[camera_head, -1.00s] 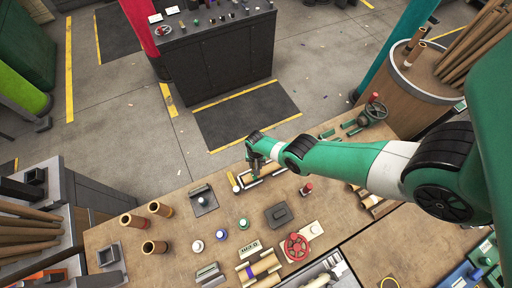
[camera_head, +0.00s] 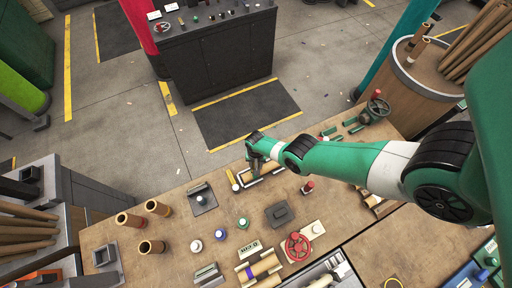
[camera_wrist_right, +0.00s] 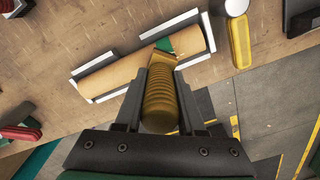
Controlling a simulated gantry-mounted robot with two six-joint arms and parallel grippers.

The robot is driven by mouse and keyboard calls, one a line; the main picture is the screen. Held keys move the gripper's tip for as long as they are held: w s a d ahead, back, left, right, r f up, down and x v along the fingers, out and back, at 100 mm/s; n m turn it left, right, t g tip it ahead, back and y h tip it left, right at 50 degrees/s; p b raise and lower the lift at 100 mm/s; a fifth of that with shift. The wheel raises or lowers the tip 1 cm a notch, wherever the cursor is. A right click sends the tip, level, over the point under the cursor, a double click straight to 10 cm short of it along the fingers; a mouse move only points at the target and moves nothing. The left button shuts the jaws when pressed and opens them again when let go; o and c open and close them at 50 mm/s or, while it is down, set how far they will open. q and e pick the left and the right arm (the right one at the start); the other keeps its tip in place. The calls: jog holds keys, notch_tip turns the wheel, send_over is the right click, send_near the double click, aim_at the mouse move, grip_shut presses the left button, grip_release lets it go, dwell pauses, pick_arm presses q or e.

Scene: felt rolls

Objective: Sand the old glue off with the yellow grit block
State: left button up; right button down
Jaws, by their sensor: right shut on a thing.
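My right gripper (camera_head: 254,163) is over a tan roll (camera_head: 271,171) in a cradle at the table's far edge. In the right wrist view it (camera_wrist_right: 160,95) is shut on a ribbed yellow-brown handle (camera_wrist_right: 160,102). The handle's flat angled end is at the roll (camera_wrist_right: 120,75), beside a green patch (camera_wrist_right: 183,41); I cannot tell whether it touches. A separate yellow block (camera_wrist_right: 239,42) with rounded ends lies right of the cradle (camera_wrist_right: 90,94). I cannot tell which yellow piece is the grit block. Old glue is not clearly visible. My left gripper is out of view.
Upright cardboard tubes (camera_head: 152,247) stand at the table's left. A black-based stand (camera_head: 202,199), small knobs, a grey pad (camera_head: 279,215) and a red wheel (camera_head: 297,247) fill the middle. Bare tabletop lies between them. The floor drops away beyond the far edge.

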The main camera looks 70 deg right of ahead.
jog(key=shift+f+b, duration=0.35)
jog(key=shift+f, duration=0.1)
jog(key=shift+a+r+p, duration=0.15)
jog(key=shift+a+p, duration=0.15)
jog(key=shift+a, duration=0.2)
jog(key=shift+a+p, duration=0.3)
jog(key=shift+a, duration=0.75)
jog(key=shift+d, duration=0.1)
jog(key=shift+d+b, duration=0.65)
jog(key=shift+d, duration=0.8)
jog(key=shift+a, duration=0.15)
